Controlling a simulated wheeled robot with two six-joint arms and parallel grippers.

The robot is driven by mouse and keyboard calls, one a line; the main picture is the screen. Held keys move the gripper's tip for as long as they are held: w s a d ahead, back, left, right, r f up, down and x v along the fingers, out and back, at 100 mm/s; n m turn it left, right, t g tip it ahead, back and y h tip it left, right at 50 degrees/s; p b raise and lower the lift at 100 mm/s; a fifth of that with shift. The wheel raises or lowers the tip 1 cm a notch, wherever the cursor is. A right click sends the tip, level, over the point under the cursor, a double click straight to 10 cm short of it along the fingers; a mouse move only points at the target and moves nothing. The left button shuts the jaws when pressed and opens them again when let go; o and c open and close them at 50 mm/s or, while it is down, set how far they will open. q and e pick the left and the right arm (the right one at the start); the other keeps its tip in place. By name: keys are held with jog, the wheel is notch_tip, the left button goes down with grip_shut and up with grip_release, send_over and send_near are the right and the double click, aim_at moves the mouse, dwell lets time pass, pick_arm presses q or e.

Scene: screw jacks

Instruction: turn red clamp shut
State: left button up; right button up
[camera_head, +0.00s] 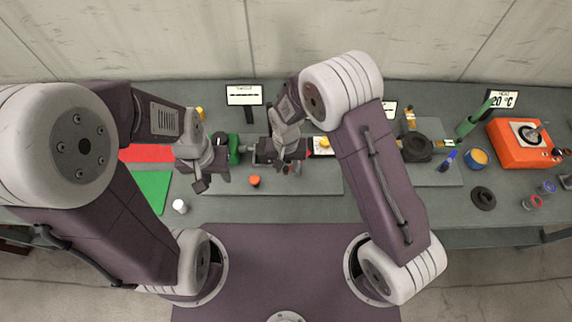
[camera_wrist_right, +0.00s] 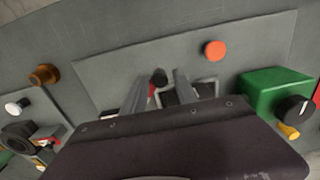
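The red clamp shows only in part: a small red piece (camera_head: 312,150) is beside my right gripper in the head view, and a red sliver (camera_wrist_right: 152,91) shows by one finger in the right wrist view. My right gripper (camera_head: 288,168) is over the grey middle plate, pointing down. In the wrist view its fingers (camera_wrist_right: 163,82) stand apart, with a dark knob (camera_wrist_right: 158,77) between them, nearer the left finger. Contact cannot be told. My left gripper (camera_head: 211,184) hangs left of the green block (camera_head: 234,148), with its fingers apart and nothing visible between them.
An orange cap (camera_head: 254,181) lies on the plate (camera_head: 318,183). A white cap (camera_head: 180,206) is at the left, by green (camera_head: 153,187) and red (camera_head: 147,153) mats. A black ring fixture (camera_head: 416,149) and an orange device (camera_head: 520,146) stand at the right. The front strip of table is mostly clear.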

grip_shut()
jog(key=d+n, duration=0.7)
jog(key=n, duration=1)
jog(key=shift+d+n, duration=0.2)
jog(key=shift+n, duration=0.2)
jog(key=shift+r, duration=0.1)
dwell(0.4)
